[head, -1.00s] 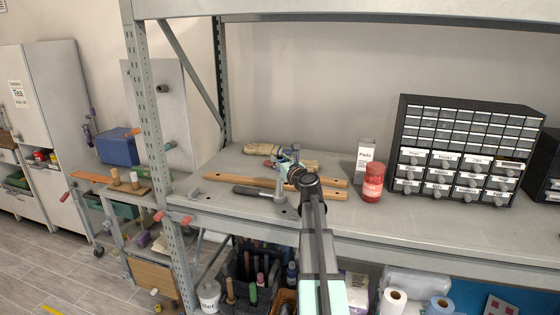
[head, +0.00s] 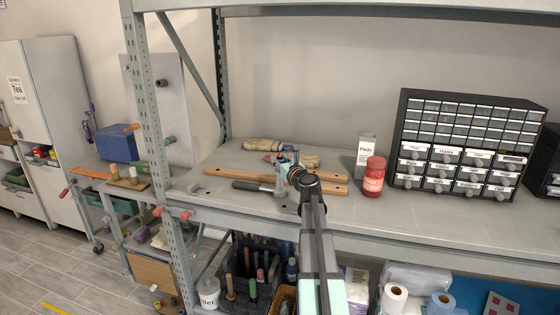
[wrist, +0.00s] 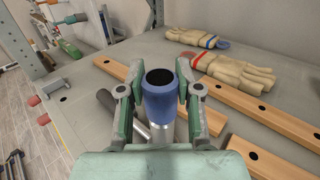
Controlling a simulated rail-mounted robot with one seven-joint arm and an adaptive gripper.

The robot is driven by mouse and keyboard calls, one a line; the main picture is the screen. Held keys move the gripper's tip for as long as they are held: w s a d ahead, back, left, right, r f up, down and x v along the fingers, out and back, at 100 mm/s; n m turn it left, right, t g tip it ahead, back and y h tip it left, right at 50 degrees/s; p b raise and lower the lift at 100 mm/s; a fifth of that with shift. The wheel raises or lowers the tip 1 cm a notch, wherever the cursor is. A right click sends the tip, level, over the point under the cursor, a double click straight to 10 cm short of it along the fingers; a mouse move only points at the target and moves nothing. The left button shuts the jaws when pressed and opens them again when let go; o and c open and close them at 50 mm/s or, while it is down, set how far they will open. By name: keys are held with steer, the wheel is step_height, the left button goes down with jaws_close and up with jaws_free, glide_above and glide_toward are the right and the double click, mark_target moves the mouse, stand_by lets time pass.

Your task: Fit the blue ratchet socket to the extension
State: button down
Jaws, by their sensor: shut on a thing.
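My gripper (wrist: 158,88) is shut on the blue ratchet socket (wrist: 161,106), with one finger on each side of it. The socket is upright, its dark round opening facing the wrist camera. Directly below it a silver shaft, the extension (wrist: 160,134), shows in line with the socket. The join is hidden by the socket, so I cannot tell how deep it sits. In the head view the extension (head: 281,184) stands upright on the shelf beside the dark ratchet handle (head: 252,186), and my gripper (head: 287,166) is over its top. The handle (wrist: 107,103) lies left of the socket in the wrist view.
Wooden strips with holes (head: 228,173) lie behind and beside the extension. Work gloves (head: 264,145) lie farther back. A red jar (head: 373,178), a white box (head: 365,157) and a drawer cabinet (head: 462,140) stand to the right. The shelf's front right is clear.

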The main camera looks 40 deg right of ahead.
steer(key=shift+f+b, duration=0.35)
steer(key=shift+f, duration=0.2)
steer(key=c, duration=0.7)
jaws_free()
steer(key=v, duration=1.2)
steer(key=shift+r, duration=0.1)
